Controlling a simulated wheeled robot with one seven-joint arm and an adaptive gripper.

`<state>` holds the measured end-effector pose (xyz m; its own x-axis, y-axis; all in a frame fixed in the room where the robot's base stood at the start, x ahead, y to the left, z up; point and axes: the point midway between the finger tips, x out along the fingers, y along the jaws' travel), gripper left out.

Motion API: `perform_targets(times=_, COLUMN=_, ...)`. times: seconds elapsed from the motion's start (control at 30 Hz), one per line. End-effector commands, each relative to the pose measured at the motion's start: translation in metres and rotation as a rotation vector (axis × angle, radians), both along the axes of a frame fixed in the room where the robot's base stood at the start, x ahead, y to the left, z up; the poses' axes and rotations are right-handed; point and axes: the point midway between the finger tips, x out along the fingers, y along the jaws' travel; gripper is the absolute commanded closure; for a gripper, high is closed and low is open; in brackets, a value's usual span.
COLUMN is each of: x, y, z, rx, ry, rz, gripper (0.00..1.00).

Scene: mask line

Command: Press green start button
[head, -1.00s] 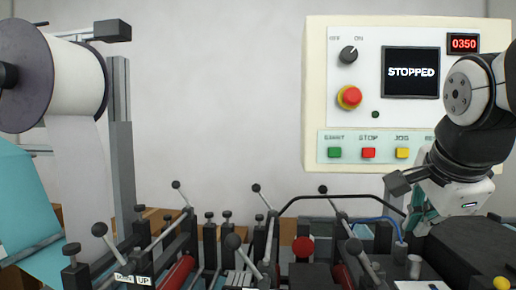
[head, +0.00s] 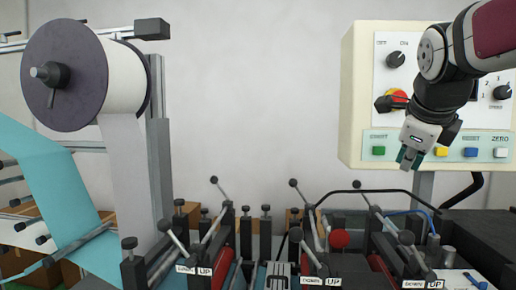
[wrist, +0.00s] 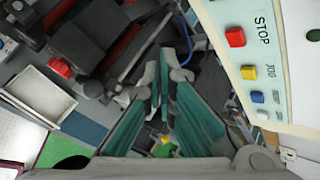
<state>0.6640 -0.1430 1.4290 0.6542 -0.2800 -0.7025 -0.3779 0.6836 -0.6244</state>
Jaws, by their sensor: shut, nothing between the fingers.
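The green start button (head: 379,150) sits at the left end of the button row on the control panel (head: 357,110) in the head view. My gripper (head: 408,160) hangs fingers down just to the right of it in the picture, apart from it sideways; I cannot tell the depth gap. In the wrist view my gripper (wrist: 163,78) is shut and empty, with its teal pads meeting. The red STOP button (wrist: 235,36) and yellow JOG button (wrist: 248,72) show to its right. The green start button is not seen in the wrist view. My arm hides the screen and STOP button in the head view.
A red emergency knob (head: 397,94) is partly covered on the panel. Blue (head: 470,152) and white (head: 501,153) buttons sit further right. A spool (head: 65,75) stands left. The wall between is clear.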

Motion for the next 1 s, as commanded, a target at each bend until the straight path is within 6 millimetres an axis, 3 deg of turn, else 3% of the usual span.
perform_targets(times=0.23, x=0.010, y=-0.002, z=0.000, rx=-0.001, ry=0.001, rz=0.002, gripper=1.00)
perform_targets(times=0.7, x=0.068, y=-0.013, z=-0.001, rx=0.000, ry=0.000, rz=0.001, gripper=1.00)
perform_targets(times=1.0, x=0.085, y=-0.017, z=-0.001, rx=0.000, ry=0.001, rz=0.001, gripper=1.00)
